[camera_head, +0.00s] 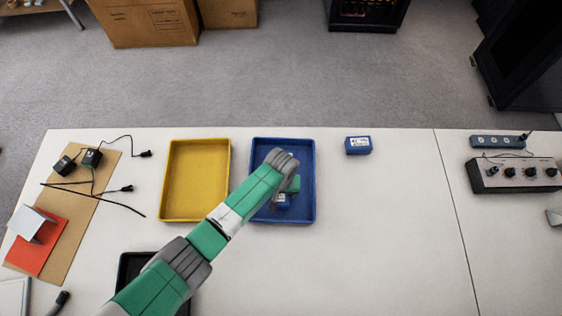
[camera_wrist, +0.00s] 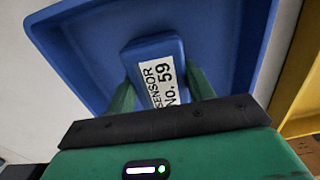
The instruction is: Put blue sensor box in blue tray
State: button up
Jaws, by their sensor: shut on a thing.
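My gripper (camera_wrist: 162,88) is shut on a blue sensor box (camera_wrist: 150,51), with one green finger on each side. Its white label reads "SENSOR No. 59". The held box also shows in the head view (camera_head: 282,202), partly hidden by my wrist. It is within the outline of the blue tray (camera_head: 309,207); I cannot tell whether it touches the tray floor. The tray also fills much of the wrist view (camera_wrist: 80,50). A second blue sensor box (camera_head: 358,146) with a white label stands on the table, right of the tray.
An empty yellow tray (camera_head: 195,180) stands left of the blue tray. Black adapters and cables (camera_head: 92,158) lie on a brown board at the left. A dark tray (camera_head: 128,268) is partly under my arm. A grey control box (camera_head: 515,175) stands at the right. The table's right middle is clear.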

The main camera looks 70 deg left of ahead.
jog(key=shift+f, duration=0.35)
jog(key=shift+f, duration=0.15)
jog(key=o, duration=1)
jog(key=shift+o, duration=0.2)
notch_tip(320, 180, up, 12)
jog(key=p, duration=0.3)
jog(key=shift+r+p, duration=0.2)
jog(key=shift+p, duration=0.2)
jog(key=shift+w, duration=0.1)
